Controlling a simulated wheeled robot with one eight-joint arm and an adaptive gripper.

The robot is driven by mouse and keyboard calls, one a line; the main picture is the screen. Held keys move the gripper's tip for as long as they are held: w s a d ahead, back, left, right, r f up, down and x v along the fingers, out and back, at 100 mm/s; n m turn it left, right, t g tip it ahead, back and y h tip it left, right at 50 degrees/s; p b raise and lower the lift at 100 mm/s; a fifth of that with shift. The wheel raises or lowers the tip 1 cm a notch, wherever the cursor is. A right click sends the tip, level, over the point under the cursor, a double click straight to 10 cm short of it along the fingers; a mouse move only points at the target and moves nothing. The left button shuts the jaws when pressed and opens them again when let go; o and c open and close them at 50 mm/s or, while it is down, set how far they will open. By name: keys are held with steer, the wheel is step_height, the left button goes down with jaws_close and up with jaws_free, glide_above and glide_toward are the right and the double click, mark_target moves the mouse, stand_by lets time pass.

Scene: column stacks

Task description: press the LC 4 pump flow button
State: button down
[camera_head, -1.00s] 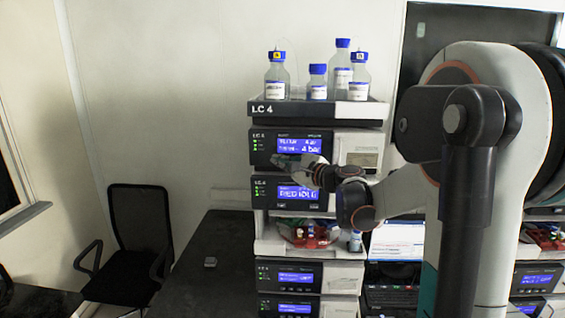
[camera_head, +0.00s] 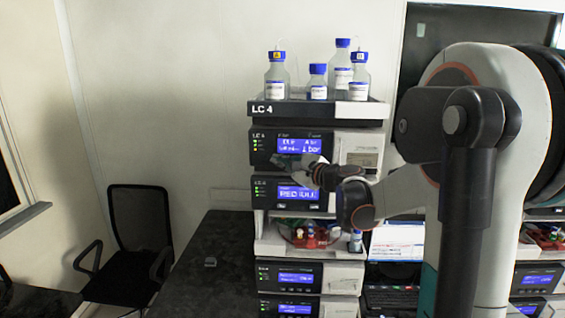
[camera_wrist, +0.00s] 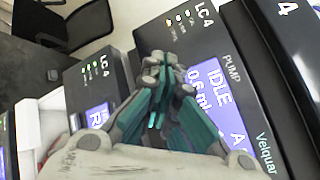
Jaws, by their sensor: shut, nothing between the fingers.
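The LC 4 pump (camera_head: 343,155) is the upper dark-fronted module of the stack, under the bottle tray. Its lit blue screen (camera_head: 299,146) also shows in the wrist view (camera_wrist: 209,95), where I read "PUMP", "IDLE" and "0.6 ml". My gripper (camera_head: 302,164) is shut and empty, at the lower front of the pump, below its screen. In the wrist view its fingertips (camera_wrist: 163,62) meet in front of the pump's lower front edge. The flow button is not visible; the fingers cover that part of the panel. I cannot tell whether they touch it.
Several blue-capped bottles (camera_head: 317,82) stand on the tray (camera_head: 268,110) above. Another module (camera_head: 262,200) with a blue screen sits just below the pump. A laptop (camera_head: 397,243) stands right of the stack. The dark bench (camera_head: 215,240) to the left is mostly clear.

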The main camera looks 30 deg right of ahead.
steer(key=shift+s+a, duration=0.4)
steer(key=shift+s, duration=0.15)
steer(key=s+a, duration=0.1)
steer(key=s, duration=0.1)
steer(key=s+a, duration=0.1)
steer(key=s, duration=0.1)
steer(key=shift+a, duration=0.4)
steer(key=shift+a, duration=0.1)
stand_by(0.6)
